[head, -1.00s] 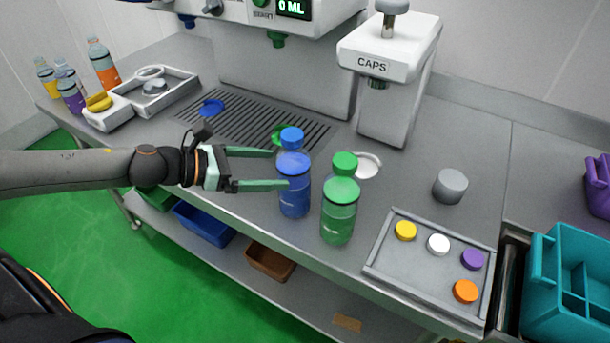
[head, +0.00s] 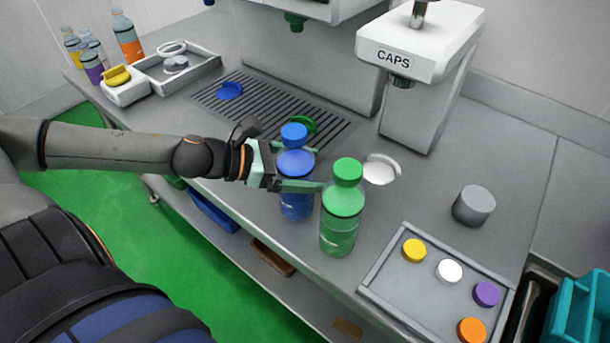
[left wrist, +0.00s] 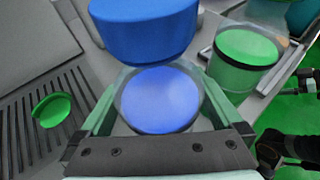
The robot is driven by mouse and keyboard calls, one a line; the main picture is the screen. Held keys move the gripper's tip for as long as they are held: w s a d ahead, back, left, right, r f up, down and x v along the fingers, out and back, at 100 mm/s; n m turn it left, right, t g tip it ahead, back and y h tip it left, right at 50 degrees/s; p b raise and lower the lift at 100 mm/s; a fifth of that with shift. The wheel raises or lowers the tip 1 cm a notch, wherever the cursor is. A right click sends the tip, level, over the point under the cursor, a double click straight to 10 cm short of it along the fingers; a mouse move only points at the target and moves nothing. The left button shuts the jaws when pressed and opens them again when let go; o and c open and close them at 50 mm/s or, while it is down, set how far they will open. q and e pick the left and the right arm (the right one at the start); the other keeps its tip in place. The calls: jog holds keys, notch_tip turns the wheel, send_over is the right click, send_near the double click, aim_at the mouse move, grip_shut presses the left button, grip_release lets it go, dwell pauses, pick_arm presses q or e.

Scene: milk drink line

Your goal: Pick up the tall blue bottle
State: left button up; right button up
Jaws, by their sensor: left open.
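The tall blue bottle (head: 295,204) stands upright on the steel counter with a blue cap (head: 294,135) on top. My left gripper (head: 302,168) is open, with one finger on each side of the bottle below its cap. In the left wrist view the blue cap (left wrist: 145,30) and the round blue shoulder of the bottle (left wrist: 160,98) lie between the two green fingers. Whether the fingers touch the bottle cannot be told.
A green bottle (head: 340,232) stands close to the right of the blue one, near the front finger. A tray (head: 385,283) with loose caps lies further right. The caps dispenser (head: 420,60) stands behind. A drip grate (head: 262,115) lies behind left.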

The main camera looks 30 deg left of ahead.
pick_arm(q)
jog(key=shift+s, duration=0.1)
jog(key=shift+c, duration=1.1)
grip_shut()
